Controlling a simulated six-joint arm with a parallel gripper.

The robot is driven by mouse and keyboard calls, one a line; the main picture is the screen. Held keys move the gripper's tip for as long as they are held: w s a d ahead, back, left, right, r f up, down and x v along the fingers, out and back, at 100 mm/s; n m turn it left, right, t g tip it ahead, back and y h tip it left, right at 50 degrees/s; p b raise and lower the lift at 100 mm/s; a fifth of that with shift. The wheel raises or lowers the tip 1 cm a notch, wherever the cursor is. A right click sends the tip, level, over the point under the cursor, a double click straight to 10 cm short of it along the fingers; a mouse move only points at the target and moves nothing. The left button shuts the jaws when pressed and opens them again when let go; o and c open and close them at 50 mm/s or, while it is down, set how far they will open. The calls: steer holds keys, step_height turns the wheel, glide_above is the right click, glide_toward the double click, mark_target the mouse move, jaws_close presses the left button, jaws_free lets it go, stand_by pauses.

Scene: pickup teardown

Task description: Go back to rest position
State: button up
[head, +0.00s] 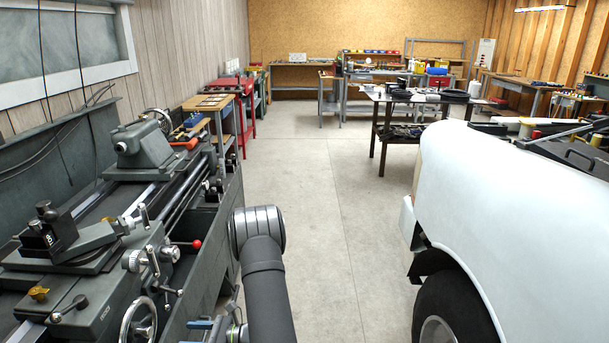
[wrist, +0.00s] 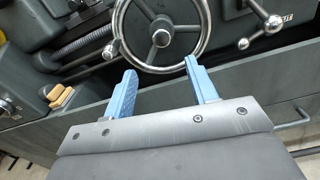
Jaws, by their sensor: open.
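My gripper (wrist: 158,85) shows in the wrist view with its two blue fingers spread apart and nothing between them. Its fingers point toward the handwheel (wrist: 160,32) of the grey lathe; whether they touch it I cannot tell. In the head view my gripper (head: 208,325) is low in the picture, partly cut off at the bottom edge and partly behind my dark arm. It is beside the front of the lathe (head: 205,290), close to the lathe's handwheel (head: 138,320).
A white pickup (head: 520,210) with a dark tyre (head: 450,310) stands on the right. Between lathe and pickup the concrete floor (head: 315,180) is clear. A table with tools (head: 382,150) and workbenches stand farther back. A red-knobbed lever (head: 196,244) juts from the lathe near my arm.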

mark_target(140, 331)
steer(key=a, duration=1.6)
steer(key=shift+d+n, duration=0.2)
steer(key=shift+n, duration=0.3)
steer(key=d, duration=1.7)
steer(key=s+a+f+n, duration=0.6)
steer(key=a+f, duration=0.1)
steer(key=shift+s+a+f, duration=0.25)
steer(key=shift+s+f, duration=0.05)
steer(key=shift+c, duration=0.3)
stand_by(1.7)
